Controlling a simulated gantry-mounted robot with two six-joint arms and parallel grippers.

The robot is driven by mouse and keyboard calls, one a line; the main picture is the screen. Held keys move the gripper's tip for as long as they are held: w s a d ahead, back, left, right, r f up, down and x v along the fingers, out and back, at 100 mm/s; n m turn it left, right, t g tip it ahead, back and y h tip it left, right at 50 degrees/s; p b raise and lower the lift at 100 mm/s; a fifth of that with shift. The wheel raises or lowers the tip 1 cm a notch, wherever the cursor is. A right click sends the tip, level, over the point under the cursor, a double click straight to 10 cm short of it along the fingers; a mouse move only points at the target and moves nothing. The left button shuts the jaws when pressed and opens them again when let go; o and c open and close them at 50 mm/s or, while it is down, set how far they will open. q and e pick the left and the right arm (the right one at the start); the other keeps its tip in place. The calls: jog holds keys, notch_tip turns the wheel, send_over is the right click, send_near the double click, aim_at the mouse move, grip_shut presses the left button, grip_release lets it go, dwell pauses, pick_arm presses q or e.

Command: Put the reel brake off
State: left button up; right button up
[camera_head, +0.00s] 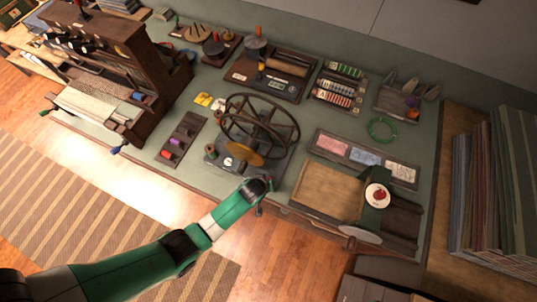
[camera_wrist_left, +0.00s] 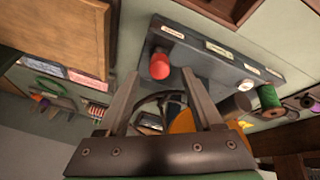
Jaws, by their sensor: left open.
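The reel device is a large dark spoked wheel (camera_head: 262,118) on a grey base (camera_head: 212,162) with a brass disc (camera_head: 243,152). In the left wrist view, the grey base (camera_wrist_left: 205,65) carries small labels, a white dial (camera_wrist_left: 246,85) and a red-tipped knob or lever (camera_wrist_left: 160,66); the labels are too small to read. I cannot tell whether this red part is the reel brake, nor its setting. My left gripper (camera_head: 266,190) is at the base's front right corner. Its open fingers (camera_wrist_left: 161,76) have the red tip between and just beyond them, with no clear contact.
A wooden tray (camera_head: 327,190) stands close on the right of the gripper. A green spool (camera_wrist_left: 268,97) is beside the dial. A dark wooden loom-like frame (camera_head: 150,50) stands farther left.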

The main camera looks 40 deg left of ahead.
pick_arm(q)
jog(key=b+x, duration=0.2)
jog(key=x, duration=0.2)
jog(key=shift+w+f+b, duration=0.1)
jog(key=shift+f+b, duration=0.1)
jog(key=shift+b, duration=0.2)
pick_arm(e)
notch_tip(320, 180, down, 4)
jog(key=shift+f, duration=0.1)
pick_arm(q)
grip_shut()
dwell(0.7)
